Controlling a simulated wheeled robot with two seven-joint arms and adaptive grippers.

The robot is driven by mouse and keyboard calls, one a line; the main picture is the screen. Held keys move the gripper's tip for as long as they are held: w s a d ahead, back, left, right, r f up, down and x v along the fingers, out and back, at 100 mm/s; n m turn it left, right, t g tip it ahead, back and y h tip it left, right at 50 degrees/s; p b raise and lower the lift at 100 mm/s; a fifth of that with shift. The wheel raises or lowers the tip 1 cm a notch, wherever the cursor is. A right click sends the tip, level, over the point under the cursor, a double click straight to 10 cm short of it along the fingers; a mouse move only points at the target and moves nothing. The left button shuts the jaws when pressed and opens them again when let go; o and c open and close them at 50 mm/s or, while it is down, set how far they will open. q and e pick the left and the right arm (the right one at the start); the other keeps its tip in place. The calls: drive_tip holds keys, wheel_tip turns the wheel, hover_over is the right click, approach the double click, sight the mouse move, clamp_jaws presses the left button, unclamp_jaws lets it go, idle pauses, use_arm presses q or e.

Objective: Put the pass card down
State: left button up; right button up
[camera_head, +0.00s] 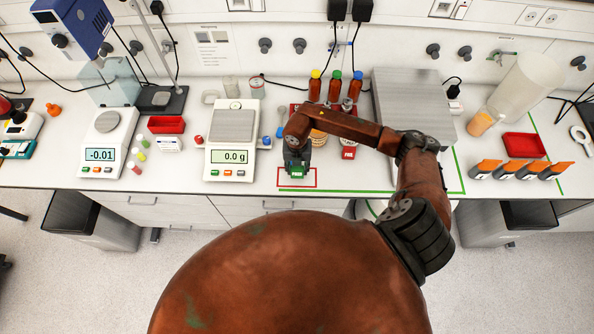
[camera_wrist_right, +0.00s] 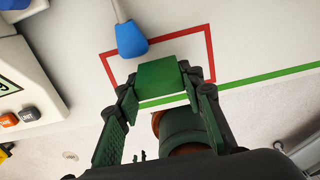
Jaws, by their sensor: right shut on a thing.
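The green pass card (camera_head: 297,170) is between the fingertips of my right gripper (camera_head: 297,162) in the head view. It lies over the red outlined rectangle (camera_head: 313,187) at the front of the bench. In the right wrist view, the green card (camera_wrist_right: 158,84) sits between the two fingertips of my right gripper (camera_wrist_right: 158,88), shut on it. It appears within the red outline (camera_wrist_right: 207,48). Whether it touches the bench is not clear. My left gripper is not in view.
A blue-ended tool (camera_wrist_right: 132,40) lies near the card's far side. A balance (camera_head: 232,140) stands to the left. A red fail card (camera_head: 348,153) and brown bottles (camera_head: 335,87) stand behind and right. A green line (camera_head: 400,192) runs along the bench front.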

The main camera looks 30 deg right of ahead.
sight(297, 168)
drive_tip(key=shift+a+f+p, duration=0.1)
drive_tip(key=shift+f+p, duration=0.25)
drive_tip(key=shift+f, duration=0.75)
drive_tip(key=shift+f, duration=0.1)
drive_tip(key=o, duration=1)
drive_tip(key=shift+o, duration=0.2)
drive_tip(key=shift+s, duration=0.1)
wheel_tip(297, 168, up, 12)
drive_tip(key=b, duration=0.3)
